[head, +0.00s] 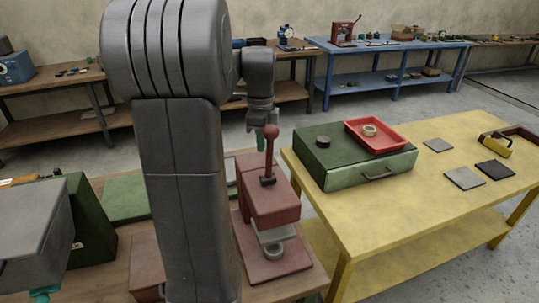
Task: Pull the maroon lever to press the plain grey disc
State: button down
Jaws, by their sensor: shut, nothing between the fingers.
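The maroon press (272,205) stands on the brown bench, left of the yellow table. Its maroon lever (270,152) stands nearly upright, with a round knob on top. A pale grey pressing plate (276,234) juts out from the press front. The grey disc (273,252) lies on the maroon base under this plate; a gap between them is hard to judge. My gripper (261,142) hangs just behind and left of the knob, its green fingers partly hidden by the lever. It is shut and holds nothing. I cannot tell whether it touches the lever.
The yellow table (400,235) holds a green drawer box (345,178). On the box are a dark disc (323,142) and a red tray (394,142) with a ring. Flat grey squares (464,178) lie to the right. My arm hides part of the brown bench.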

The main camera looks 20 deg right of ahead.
jog(key=w+r+p, duration=0.5)
jog(key=w+r, duration=0.1)
jog(key=r, duration=0.4)
jog(key=shift+w+d, duration=0.15)
dwell(0.8)
jog(key=shift+f, duration=0.1)
notch_tip(320, 180, down, 8)
jog(key=s, duration=0.1)
jog(key=shift+s+r+b, duration=0.2)
jog(key=shift+s+b, duration=0.1)
jog(key=shift+b, duration=0.1)
